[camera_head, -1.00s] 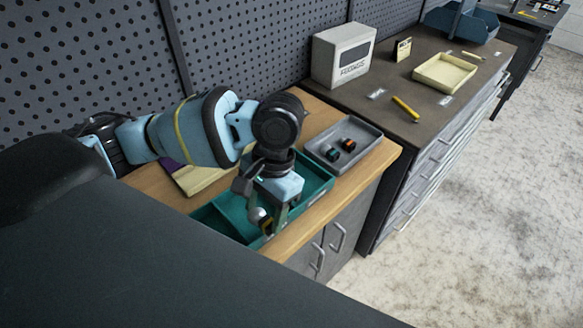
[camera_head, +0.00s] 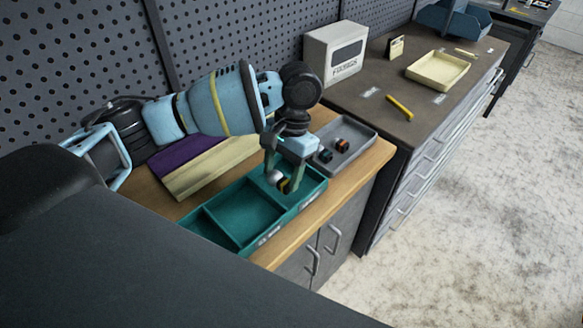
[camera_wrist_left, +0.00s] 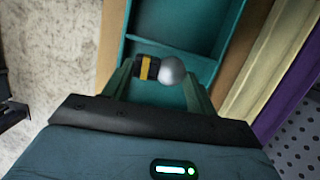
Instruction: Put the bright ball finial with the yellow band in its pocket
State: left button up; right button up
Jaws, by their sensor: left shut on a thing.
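The bright ball finial (camera_head: 274,178) has a silvery ball and a dark base with a yellow band. My left gripper (camera_head: 284,186) is shut on it. In the left wrist view the finial (camera_wrist_left: 172,71) lies sideways between the fingertips of the left gripper (camera_wrist_left: 160,72), ball to the right. The teal tray (camera_head: 207,218) with compartments lies below on the wooden top. The gripper is over its right-hand part in the head view. How high the finial is above the tray floor I cannot tell. My right gripper is out of view.
A grey tray (camera_head: 369,133) with two small dark pieces, one orange-banded and one teal-banded, stands right of the teal tray. A cream and purple block (camera_head: 212,166) lies behind it. A white box (camera_head: 335,54), yellow tray (camera_head: 437,82) and yellow marker (camera_head: 400,107) are on the dark cabinet.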

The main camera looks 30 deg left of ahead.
pick_arm(q)
jog(key=shift+w+a+f, duration=0.1)
jog(key=shift+w+f, duration=0.05)
jog(key=shift+w, duration=1.5)
jog(key=shift+w, duration=0.1)
jog(key=shift+w+f+b, duration=0.1)
jog(key=shift+w+b, duration=0.2)
jog(key=shift+f, duration=1.7)
jog(key=o, duration=1.3)
jog(key=shift+f, duration=0.15)
jog(key=v, duration=1.2)
